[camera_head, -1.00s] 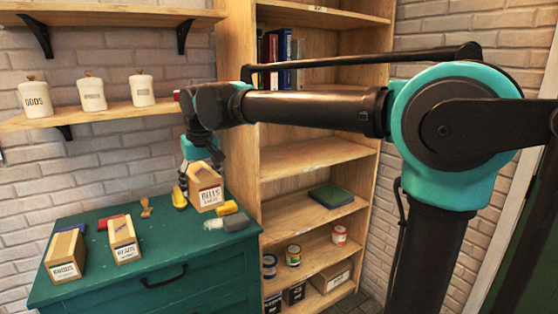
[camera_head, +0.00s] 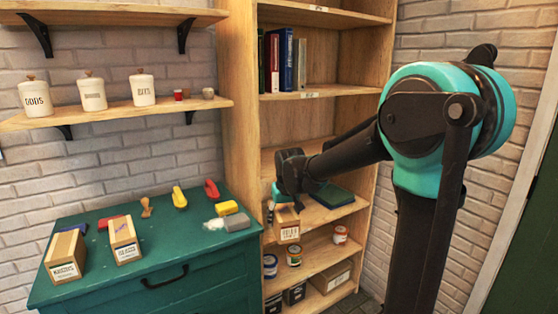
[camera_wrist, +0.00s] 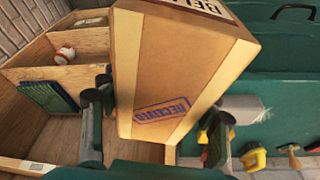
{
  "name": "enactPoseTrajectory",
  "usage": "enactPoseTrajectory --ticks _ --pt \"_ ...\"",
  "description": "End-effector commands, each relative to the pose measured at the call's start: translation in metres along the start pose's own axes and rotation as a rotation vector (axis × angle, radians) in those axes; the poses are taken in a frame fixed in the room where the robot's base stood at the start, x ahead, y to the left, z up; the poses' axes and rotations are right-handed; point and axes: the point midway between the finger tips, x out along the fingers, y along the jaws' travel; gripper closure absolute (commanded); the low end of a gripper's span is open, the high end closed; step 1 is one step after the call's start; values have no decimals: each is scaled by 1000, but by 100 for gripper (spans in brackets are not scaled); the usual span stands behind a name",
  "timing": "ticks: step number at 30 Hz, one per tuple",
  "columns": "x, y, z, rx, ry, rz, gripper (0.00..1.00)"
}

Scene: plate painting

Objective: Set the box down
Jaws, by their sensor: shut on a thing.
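The box (camera_head: 287,226) is tan cardboard with a white label on its front. In the wrist view the box (camera_wrist: 180,65) bears a blue "RECEIVED" stamp and paler bands along its sides. My gripper (camera_head: 284,196) is shut on the box, one finger on each side of it in the wrist view (camera_wrist: 157,125). The box hangs upright at the left part of the bookcase (camera_head: 240,130), by the shelf that carries a green book (camera_head: 332,196). I cannot tell whether its underside touches the shelf.
The green dresser (camera_head: 190,255) stands to the left with two similar boxes, a sponge (camera_head: 227,208) and brushes on it. The green book limits the shelf's right side. Paint cans (camera_head: 294,255) stand on the shelf below.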

Motion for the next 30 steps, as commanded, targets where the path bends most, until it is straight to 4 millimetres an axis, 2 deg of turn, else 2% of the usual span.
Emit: enactPoseTrajectory --ticks 1,3,9,15,18,23,30 --pt "16 23 0 34 0 10 86" --pt "37 51 2 71 0 21 86" --pt "92 126 7 169 0 52 86" --pt "127 172 10 232 0 72 86" --pt "136 185 11 248 1 77 86" --pt "148 192 17 259 0 80 86" --pt "176 185 53 259 1 80 86"
